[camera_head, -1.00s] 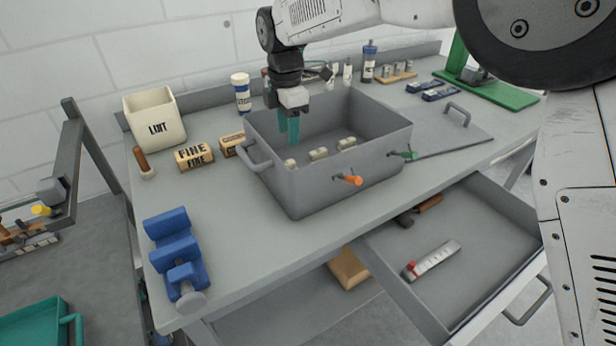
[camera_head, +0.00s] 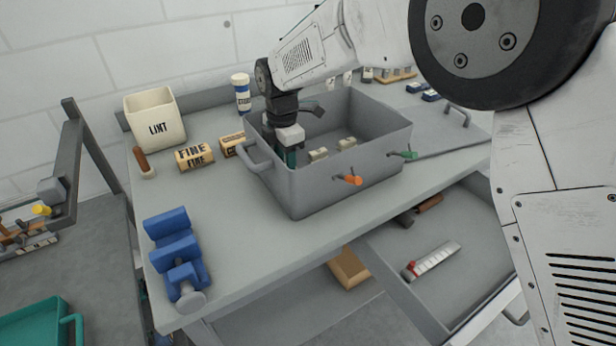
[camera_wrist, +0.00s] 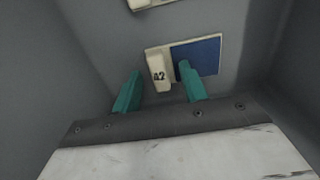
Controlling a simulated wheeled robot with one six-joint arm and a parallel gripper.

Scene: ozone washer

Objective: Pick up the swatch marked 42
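The swatch marked 42 (camera_wrist: 206,57) shows in the wrist view as a cream piece with a dark blue panel and a raised tab reading 42. It lies on the floor of the grey bin (camera_head: 340,189). My gripper (camera_wrist: 161,70) is open, with one teal finger on each side of the tab; the right finger overlaps the blue panel's edge. I cannot tell whether either finger touches it. In the head view my gripper (camera_head: 290,156) is down inside the bin at its left end, and the swatch there is hidden.
Two other swatches (camera_head: 318,154) (camera_head: 347,143) lie in the bin to the right. The bin's walls stand close around my gripper. A LINT bin (camera_head: 155,122), FINE box (camera_head: 194,155) and blue vise (camera_head: 176,250) stand on the bench. A drawer (camera_head: 440,240) is open below.

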